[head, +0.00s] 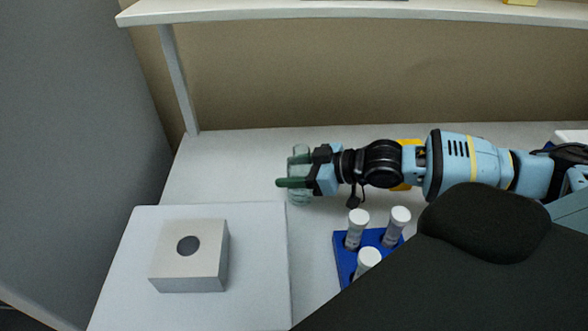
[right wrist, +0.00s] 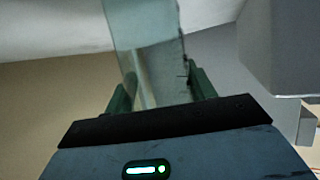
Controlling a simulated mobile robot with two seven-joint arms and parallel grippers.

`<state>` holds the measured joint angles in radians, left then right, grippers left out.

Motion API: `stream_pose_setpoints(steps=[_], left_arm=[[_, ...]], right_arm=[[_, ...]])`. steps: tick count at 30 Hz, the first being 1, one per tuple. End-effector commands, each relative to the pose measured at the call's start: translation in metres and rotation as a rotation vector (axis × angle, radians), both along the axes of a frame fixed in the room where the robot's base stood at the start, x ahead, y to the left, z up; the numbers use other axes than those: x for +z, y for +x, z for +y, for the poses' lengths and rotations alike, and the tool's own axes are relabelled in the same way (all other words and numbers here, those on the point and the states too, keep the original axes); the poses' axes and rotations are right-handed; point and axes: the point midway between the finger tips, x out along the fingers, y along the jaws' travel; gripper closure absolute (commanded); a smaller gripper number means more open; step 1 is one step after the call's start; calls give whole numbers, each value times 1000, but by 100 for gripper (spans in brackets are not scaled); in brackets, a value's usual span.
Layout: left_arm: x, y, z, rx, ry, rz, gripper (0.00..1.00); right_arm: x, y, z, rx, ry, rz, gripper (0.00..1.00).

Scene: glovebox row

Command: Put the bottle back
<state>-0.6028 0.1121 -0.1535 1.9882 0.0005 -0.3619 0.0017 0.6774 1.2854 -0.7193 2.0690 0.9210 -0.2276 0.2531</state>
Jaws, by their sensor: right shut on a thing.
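The bottle (head: 299,198) is a clear, greenish vessel at the middle of the bench in the head view. My right gripper (head: 292,182) reaches in from the right and is shut on it, with green fingers on its sides. In the right wrist view the clear bottle (right wrist: 147,55) stands between the two fingers of my right gripper (right wrist: 160,92). The gripper hides part of the bottle in the head view. I cannot tell whether its base touches the bench. My left gripper does not show.
A grey block with a round dark hole (head: 190,265) sits on a pale board (head: 262,225) at the left. A blue rack (head: 343,259) holds white-capped tubes (head: 357,225) in front of my right arm. A yellow object (head: 408,143) is partly behind that arm. A shelf (head: 240,12) runs above.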

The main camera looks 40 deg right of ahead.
Motion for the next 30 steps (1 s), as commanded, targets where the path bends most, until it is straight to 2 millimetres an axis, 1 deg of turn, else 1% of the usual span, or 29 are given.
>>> stream_pose_setpoints(steps=[4,9,10,15,22,25,30], left_arm=[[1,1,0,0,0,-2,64],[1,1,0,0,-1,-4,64],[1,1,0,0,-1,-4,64],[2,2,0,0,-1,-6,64],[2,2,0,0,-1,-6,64],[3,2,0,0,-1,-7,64],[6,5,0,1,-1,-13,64]], right_arm=[[3,1,0,1,1,-5,79],[-1,1,0,1,1,-4,79],[-2,0,0,0,0,-1,43],[-1,0,0,0,0,-2,23],[-1,0,0,0,0,-2,23],[2,0,0,0,-1,-3,23],[7,-10,-9,-2,-4,-3,23]])
